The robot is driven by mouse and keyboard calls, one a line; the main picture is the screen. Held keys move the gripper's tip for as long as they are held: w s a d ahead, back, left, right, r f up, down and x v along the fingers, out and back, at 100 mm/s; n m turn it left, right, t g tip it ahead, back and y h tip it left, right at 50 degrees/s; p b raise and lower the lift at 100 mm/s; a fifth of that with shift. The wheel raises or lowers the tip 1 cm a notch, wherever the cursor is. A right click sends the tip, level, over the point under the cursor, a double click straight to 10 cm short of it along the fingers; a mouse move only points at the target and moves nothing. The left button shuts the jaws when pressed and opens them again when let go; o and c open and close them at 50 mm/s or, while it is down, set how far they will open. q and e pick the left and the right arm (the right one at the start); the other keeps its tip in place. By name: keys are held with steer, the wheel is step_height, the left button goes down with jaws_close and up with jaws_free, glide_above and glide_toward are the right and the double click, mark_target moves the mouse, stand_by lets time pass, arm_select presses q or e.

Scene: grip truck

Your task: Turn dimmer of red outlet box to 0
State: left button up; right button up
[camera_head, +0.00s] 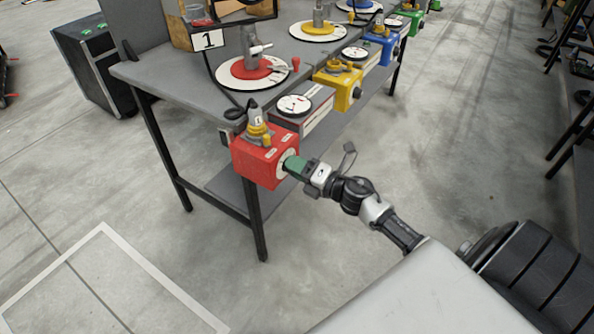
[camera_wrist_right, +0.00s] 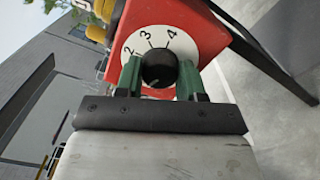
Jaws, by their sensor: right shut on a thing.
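The red outlet box (camera_head: 258,160) sits at the near corner of the table, with a yellow and grey plug on its top. Its dial face shows in the right wrist view, a white disc (camera_wrist_right: 180,33) with the numbers 2, 3 and 4 readable. The black dimmer knob (camera_wrist_right: 159,69) is at the disc's centre. My right gripper (camera_head: 290,165) reaches the box's front; its green fingers (camera_wrist_right: 160,78) are shut on the knob, one on each side. The 0 mark and the pointer's exact setting cannot be made out. My left gripper is not in view.
A yellow outlet box (camera_head: 338,88), a blue one (camera_head: 379,48) and a green one stand farther along the grey table (camera_head: 160,75). A round red plate (camera_head: 252,75) is behind the red box.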

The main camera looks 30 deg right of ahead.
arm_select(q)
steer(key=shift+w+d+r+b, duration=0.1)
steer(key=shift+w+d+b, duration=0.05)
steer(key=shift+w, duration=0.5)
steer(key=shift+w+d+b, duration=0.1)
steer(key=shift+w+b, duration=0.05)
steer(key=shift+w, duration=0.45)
arm_select(e)
steer(key=shift+a+f+n, duration=0.1)
steer(key=shift+n, duration=0.7)
steer(key=o, duration=0.9)
steer(key=shift+s, duration=0.1)
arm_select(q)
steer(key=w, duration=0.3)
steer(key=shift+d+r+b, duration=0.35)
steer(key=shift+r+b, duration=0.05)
arm_select(e)
steer(key=v, duration=1)
steer(key=shift+s+d, duration=0.25)
steer(key=shift+s, duration=0.05)
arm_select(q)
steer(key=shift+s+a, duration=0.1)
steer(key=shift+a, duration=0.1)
